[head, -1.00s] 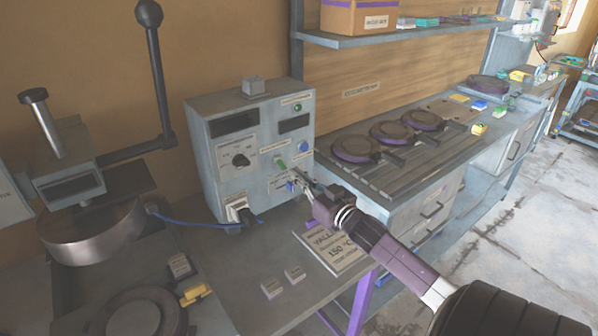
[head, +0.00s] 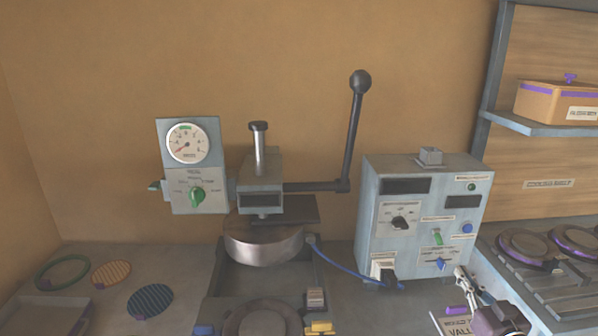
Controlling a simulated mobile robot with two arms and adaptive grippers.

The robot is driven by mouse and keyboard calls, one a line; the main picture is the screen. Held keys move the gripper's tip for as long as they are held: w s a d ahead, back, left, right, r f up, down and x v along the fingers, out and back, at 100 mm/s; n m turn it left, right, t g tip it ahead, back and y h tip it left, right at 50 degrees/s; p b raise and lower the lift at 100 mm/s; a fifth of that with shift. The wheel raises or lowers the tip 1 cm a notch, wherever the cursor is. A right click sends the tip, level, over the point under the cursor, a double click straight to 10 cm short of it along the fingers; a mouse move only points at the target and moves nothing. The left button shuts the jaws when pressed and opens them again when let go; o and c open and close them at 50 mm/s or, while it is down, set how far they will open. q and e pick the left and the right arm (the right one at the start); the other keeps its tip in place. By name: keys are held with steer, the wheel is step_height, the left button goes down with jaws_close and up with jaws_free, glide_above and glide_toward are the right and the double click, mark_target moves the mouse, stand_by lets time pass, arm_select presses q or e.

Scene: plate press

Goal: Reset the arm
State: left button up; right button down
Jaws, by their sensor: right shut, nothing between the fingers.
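My right gripper (head: 461,272) is at the lower right of the view, with its thin fingers shut and nothing between them. My left gripper is not in view.
The press with its long black lever (head: 355,130) stands left of the box, beside a gauge panel (head: 170,165). A blue cable (head: 345,272) runs between press and box. Round plates on a rack (head: 530,285) and a shelf (head: 545,127) are at the right.

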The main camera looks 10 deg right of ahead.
steer(key=s+a+f+g, duration=0.2)
steer(key=s+a+f, duration=0.1)
steer(key=a+f, duration=0.1)
steer(key=s+a+f+g, duration=0.2)
steer(key=s+a+f, duration=0.1)
steer(key=f, duration=0.3)
steer(key=s+a+f+g, duration=0.2)
steer(key=s+a+f, duration=0.1)
steer(key=a+f, duration=0.2)
steer(key=shift+s+a+g, duration=0.35)
steer(key=shift+a+g, duration=0.05)
steer(key=shift+a, duration=0.2)
steer(key=s+a+f+n+g+y, duration=0.15)
steer(key=s+a+g, duration=0.25)
steer(key=s+a, duration=0.5)
steer(key=s+a+f+n+g+y, duration=0.15)
steer(key=s+a+f+g, duration=0.35)
steer(key=s, duration=0.7)
step_height(320, 180, down, 24)
steer(key=s, duration=0.2)
steer(key=s+d+f+g+h, duration=0.1)
steer(key=s+d+f, duration=0.1)
steer(key=s+f, duration=1.4)
steer(key=shift+s+d, duration=0.15)
steer(key=shift+s, duration=0.85)
